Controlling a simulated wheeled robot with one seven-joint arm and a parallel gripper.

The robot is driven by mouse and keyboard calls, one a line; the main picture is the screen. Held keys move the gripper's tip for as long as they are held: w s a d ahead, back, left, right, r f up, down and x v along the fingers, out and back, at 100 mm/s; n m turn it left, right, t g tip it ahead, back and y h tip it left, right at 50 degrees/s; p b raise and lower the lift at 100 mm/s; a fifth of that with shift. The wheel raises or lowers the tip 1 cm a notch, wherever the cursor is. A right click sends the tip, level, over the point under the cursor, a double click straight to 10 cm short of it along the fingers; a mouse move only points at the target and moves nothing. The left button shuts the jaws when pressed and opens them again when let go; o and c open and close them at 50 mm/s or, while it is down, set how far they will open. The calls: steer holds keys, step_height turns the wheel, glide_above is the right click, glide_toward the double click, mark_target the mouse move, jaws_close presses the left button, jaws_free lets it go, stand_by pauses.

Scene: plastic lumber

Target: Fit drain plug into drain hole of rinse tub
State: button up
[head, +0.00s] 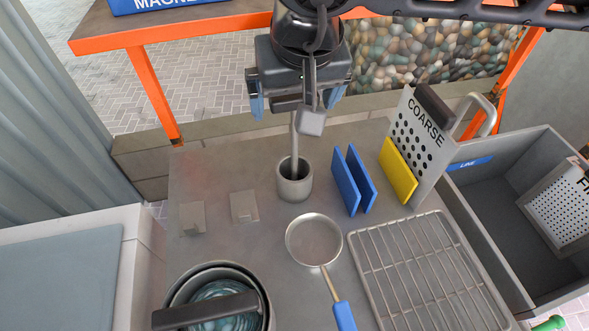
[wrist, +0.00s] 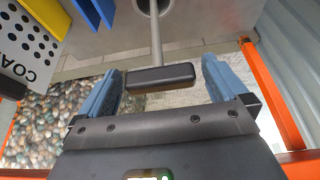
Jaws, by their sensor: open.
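My gripper (head: 296,108) is open, with its blue fingers spread above the back of the grey worktop. In the wrist view, a dark T-handle (wrist: 160,78) on a thin grey rod shows between the spread fingers, with gaps at both ends. The rod (head: 294,147) stands upright in a small grey cup (head: 294,189). I cannot tell whether this rod is the drain plug. A grey bin (head: 470,219) at the right may be the rinse tub. A round dark tub (head: 266,303) with bluish contents and a dark bar across it stands at front left. No drain hole is clearly visible.
A COARSE screen (head: 407,145) stands behind a yellow plate (head: 397,171) and two blue plates (head: 346,181). A wire rack (head: 425,270) and a blue-handled strainer (head: 313,240) lie in front. Two small grey blocks sit left. Orange posts (head: 155,95) frame the back.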

steer(key=c, duration=1.3)
steer(key=shift+c, duration=0.5)
steer(key=shift+r, duration=0.1)
